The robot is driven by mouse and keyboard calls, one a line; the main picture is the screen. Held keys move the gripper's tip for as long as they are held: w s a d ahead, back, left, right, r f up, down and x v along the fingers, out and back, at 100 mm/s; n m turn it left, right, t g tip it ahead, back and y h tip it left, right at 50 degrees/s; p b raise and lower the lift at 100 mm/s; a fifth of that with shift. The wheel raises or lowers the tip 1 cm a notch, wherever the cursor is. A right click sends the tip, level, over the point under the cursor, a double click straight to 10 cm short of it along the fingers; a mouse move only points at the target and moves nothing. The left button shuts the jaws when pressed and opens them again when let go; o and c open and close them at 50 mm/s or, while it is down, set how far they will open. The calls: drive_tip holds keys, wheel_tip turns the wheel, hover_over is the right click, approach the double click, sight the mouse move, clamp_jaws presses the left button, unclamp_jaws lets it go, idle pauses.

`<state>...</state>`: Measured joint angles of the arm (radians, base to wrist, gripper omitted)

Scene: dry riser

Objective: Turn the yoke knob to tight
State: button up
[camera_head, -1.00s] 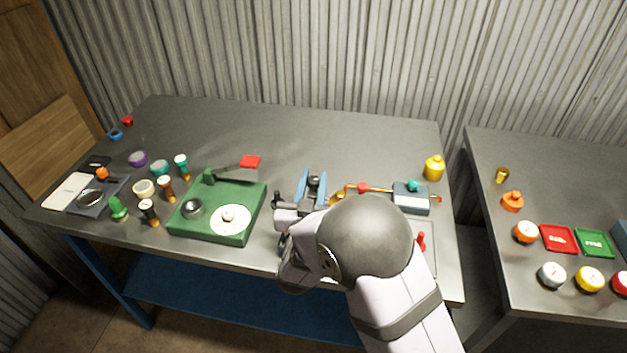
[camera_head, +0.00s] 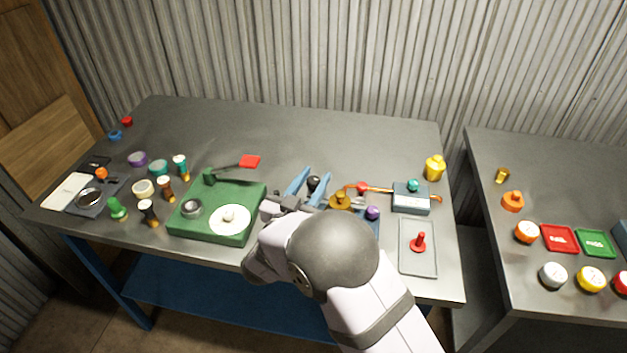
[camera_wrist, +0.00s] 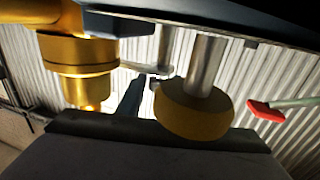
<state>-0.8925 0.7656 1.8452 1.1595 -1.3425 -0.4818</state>
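The yoke has two blue bars (camera_head: 320,187) near the middle of the bench, with a dark round knob (camera_head: 313,183) between them. In the wrist view a dull yellow round knob (camera_wrist: 193,108) sits on a silver shaft; I cannot tell for sure whether it is the same knob. A gold valve-like fitting (camera_head: 341,200) is right of the yoke and fills the left of the wrist view (camera_wrist: 75,55). My gripper (camera_head: 286,204) is low in front of the yoke, to its left. Its fingers are mostly hidden by my wrist, so its opening cannot be judged.
A green box (camera_head: 240,195) with a red-ended lever (camera_head: 250,161) stands close on the left. A purple knob (camera_head: 373,212), a grey-blue box (camera_head: 411,198) and a tray (camera_head: 418,262) with a red handle (camera_head: 418,242) are on the right. The back of the bench is clear.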

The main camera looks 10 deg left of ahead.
sight(311, 185)
drive_tip(key=shift+s, duration=0.15)
drive_tip(key=shift+b+v, duration=0.9)
drive_tip(key=shift+v, duration=2.65)
